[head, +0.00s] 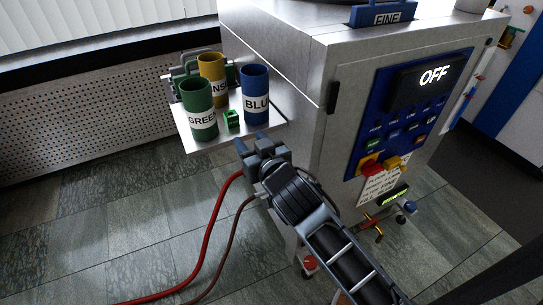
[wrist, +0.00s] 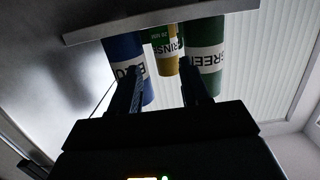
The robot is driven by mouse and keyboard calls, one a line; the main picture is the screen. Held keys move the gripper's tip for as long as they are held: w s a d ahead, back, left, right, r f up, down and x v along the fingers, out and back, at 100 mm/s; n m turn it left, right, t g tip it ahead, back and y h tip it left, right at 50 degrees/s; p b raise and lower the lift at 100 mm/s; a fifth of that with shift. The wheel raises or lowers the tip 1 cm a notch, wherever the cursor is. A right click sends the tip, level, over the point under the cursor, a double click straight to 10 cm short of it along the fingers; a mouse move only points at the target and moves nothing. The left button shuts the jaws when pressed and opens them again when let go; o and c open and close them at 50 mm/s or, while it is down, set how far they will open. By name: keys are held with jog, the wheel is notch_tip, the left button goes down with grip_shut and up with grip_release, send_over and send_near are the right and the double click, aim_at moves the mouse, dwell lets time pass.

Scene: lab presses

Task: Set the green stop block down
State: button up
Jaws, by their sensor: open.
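The green stop block (head: 231,120) is a small green cube on the metal side shelf (head: 194,146), between the green cup and the blue cup. In the wrist view the block (wrist: 160,36) shows its "20 MM" label beyond my fingers. My gripper (head: 256,143) is just off the front edge of the shelf, apart from the block. In the wrist view my gripper (wrist: 166,88) has its two fingers spread, with nothing between their tips.
A green cup (head: 197,105), a yellow rinse cup (head: 213,72) and a blue cup (head: 255,90) stand upright around the block. The grey machine (head: 290,70) with its "OFF" display panel (head: 434,75) is at the right. Red and brown hoses hang below my gripper.

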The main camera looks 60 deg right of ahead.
jog(key=s+a+f+n+t+y, duration=0.1)
jog(key=s+a+f+n+y, duration=0.15)
jog(key=s+a, duration=0.55)
jog(key=s+a+r+n+y, duration=0.2)
jog(key=s+a, duration=0.4)
jog(key=s, duration=0.4)
jog(key=s+a+r+n+y, duration=0.2)
jog(key=s+a+r+y, duration=0.2)
jog(key=s, duration=0.6)
jog(key=shift+s+a, duration=0.15)
jog(key=shift+a, duration=0.95)
jog(key=shift+s+r+y, duration=0.15)
jog(key=shift+s+y, duration=0.1)
jog(key=shift+c, duration=0.3)
